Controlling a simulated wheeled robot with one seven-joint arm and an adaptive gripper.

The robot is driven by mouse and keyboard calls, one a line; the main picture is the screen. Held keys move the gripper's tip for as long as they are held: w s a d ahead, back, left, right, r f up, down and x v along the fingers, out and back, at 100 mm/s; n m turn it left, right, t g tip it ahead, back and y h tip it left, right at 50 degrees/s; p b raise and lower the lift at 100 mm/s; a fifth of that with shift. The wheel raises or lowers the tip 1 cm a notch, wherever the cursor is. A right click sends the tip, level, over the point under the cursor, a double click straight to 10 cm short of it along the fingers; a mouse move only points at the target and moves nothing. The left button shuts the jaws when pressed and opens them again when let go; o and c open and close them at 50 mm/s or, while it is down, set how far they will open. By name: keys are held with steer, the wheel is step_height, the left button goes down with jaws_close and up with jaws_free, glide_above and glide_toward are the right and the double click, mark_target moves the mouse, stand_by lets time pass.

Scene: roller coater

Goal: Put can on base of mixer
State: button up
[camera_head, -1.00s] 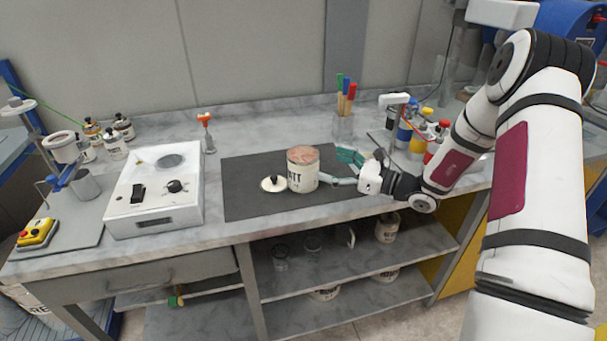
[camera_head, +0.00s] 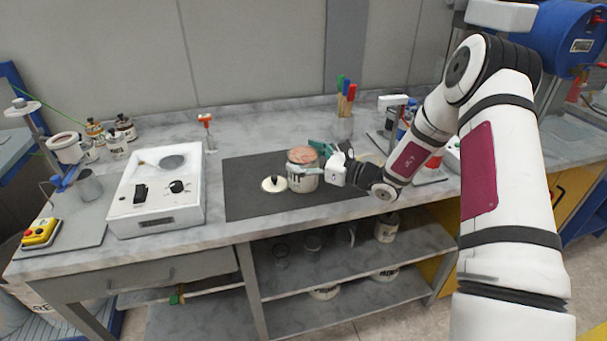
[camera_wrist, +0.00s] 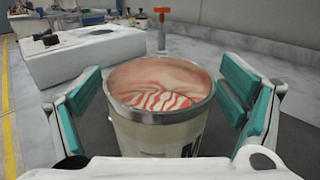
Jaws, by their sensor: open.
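The can (camera_head: 301,182) is open-topped, white with dark lettering, and holds pinkish, red-streaked contents. It stands upright on a dark mat (camera_head: 243,200) at the bench's middle. My gripper (camera_head: 312,157) is open, with its green-padded fingers on either side of the can. In the wrist view the can (camera_wrist: 155,137) sits between the fingers, with a visible gap on each side. At the left, a grey base plate (camera_head: 78,238) carries a stand with a blue clamp and a grey cup (camera_head: 89,187); it looks like the mixer.
A lid (camera_head: 273,184) with a black knob lies left of the can. A white box (camera_head: 155,195) with a dial and round top plate stands between mat and mixer. A yellow button box (camera_head: 40,233) is at the far left. A holder with coloured handles (camera_head: 343,127) stands behind.

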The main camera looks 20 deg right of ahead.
steer(key=c, duration=2.1)
steer(key=shift+o, duration=0.2)
steer(key=shift+r, duration=0.1)
